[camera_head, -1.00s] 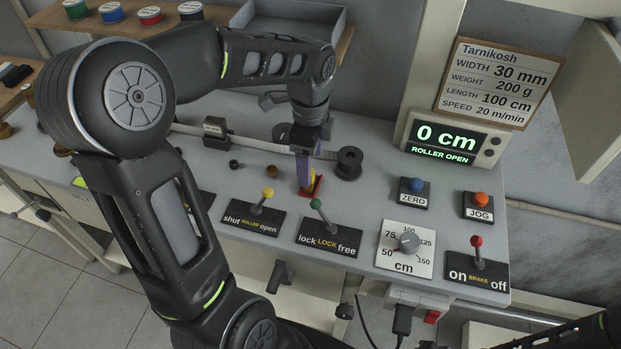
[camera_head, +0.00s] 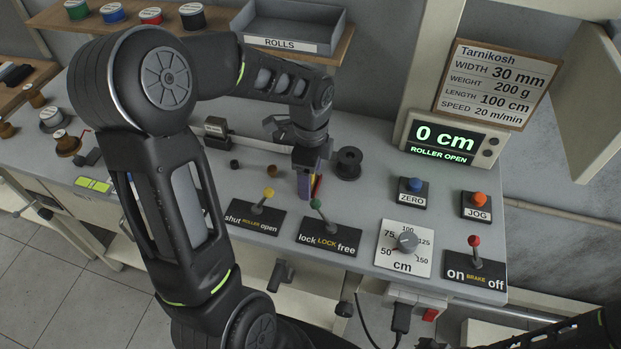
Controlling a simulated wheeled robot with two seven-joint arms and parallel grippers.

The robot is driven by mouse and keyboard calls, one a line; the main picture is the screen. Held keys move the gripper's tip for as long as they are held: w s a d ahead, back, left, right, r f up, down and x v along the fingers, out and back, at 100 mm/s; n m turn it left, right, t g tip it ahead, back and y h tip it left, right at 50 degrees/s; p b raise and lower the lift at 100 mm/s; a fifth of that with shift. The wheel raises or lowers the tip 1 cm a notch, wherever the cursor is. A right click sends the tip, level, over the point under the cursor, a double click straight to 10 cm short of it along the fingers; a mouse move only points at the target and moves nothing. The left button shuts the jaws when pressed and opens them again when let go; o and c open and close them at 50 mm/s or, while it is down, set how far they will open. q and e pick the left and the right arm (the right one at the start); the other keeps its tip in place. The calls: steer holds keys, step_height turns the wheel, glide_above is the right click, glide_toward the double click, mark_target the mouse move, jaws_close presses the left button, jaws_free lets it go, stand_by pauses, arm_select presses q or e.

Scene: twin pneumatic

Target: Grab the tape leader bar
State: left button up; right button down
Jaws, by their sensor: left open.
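My left gripper (camera_head: 304,189) points down at the back of the bench, behind the green-knobbed lock lever (camera_head: 317,206). It is open, and its purple finger shows best. A small red piece (camera_head: 318,184) shows just right of the fingers, mostly hidden; I cannot tell whether it is the leader bar or whether the fingers touch it. A pale tape strip (camera_head: 256,144) runs right from a dark block (camera_head: 216,130) and goes behind my gripper. A black spool (camera_head: 348,163) stands right of the gripper. My right gripper is out of view.
The yellow-knobbed roller lever (camera_head: 267,196) stands close in front. A dial (camera_head: 407,241), the zero button (camera_head: 412,190), jog button (camera_head: 478,203) and brake lever (camera_head: 476,255) lie to the right. The display (camera_head: 446,138) reads 0 cm, roller open. A rolls tray (camera_head: 280,45) sits behind.

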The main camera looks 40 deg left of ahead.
arm_select(q)
steer(key=c, duration=1.5)
